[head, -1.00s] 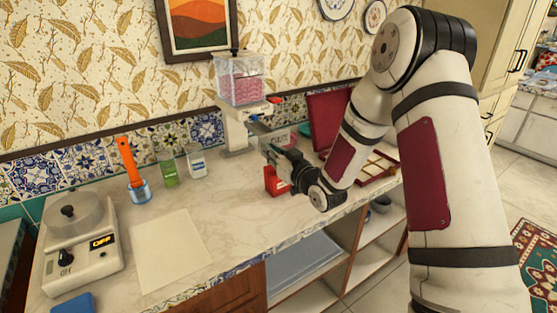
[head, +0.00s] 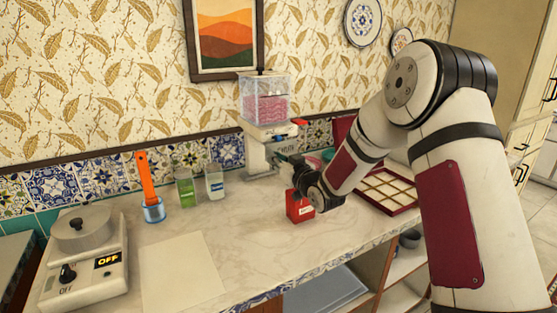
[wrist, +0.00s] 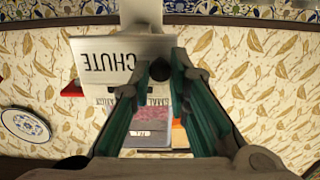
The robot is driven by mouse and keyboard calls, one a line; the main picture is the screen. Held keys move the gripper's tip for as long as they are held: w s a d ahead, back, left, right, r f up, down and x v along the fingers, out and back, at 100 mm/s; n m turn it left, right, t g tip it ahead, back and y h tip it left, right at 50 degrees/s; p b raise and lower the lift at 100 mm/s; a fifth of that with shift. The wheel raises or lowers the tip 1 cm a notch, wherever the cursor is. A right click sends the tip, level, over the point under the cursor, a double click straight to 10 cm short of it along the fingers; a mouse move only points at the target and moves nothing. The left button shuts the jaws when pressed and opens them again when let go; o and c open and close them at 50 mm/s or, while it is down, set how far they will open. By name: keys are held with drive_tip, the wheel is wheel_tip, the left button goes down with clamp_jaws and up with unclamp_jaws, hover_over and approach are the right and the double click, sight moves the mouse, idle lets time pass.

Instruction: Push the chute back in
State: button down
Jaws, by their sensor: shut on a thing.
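The dispenser (head: 264,108) stands against the back wall, a white body under a clear hopper of pink granules. In the wrist view, which is upside down, a white plate lettered CHUTE (wrist: 105,57) sits beside my fingers, with a dark round knob (wrist: 160,70) between the fingertips. My gripper (wrist: 158,78), with teal fingers, is shut on the chute's knob. In the head view my gripper (head: 290,160) is just in front of the dispenser, and my wrist hides most of the chute. How far out the chute stands cannot be told.
A red box (head: 299,208) stands close below my wrist. A divided tray (head: 388,190) lies to the right. A green glass (head: 187,190), a white-labelled jar (head: 214,184) and an orange-handled tool (head: 148,185) stand left. The middle of the counter (head: 240,235) is clear.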

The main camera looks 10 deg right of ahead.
drive_tip(key=c, duration=1.5)
unclamp_jaws()
drive_tip(key=shift+w+a, duration=0.15)
drive_tip(key=shift+w, duration=0.1)
drive_tip(key=v, duration=1.2)
drive_tip(key=shift+r, duration=0.1)
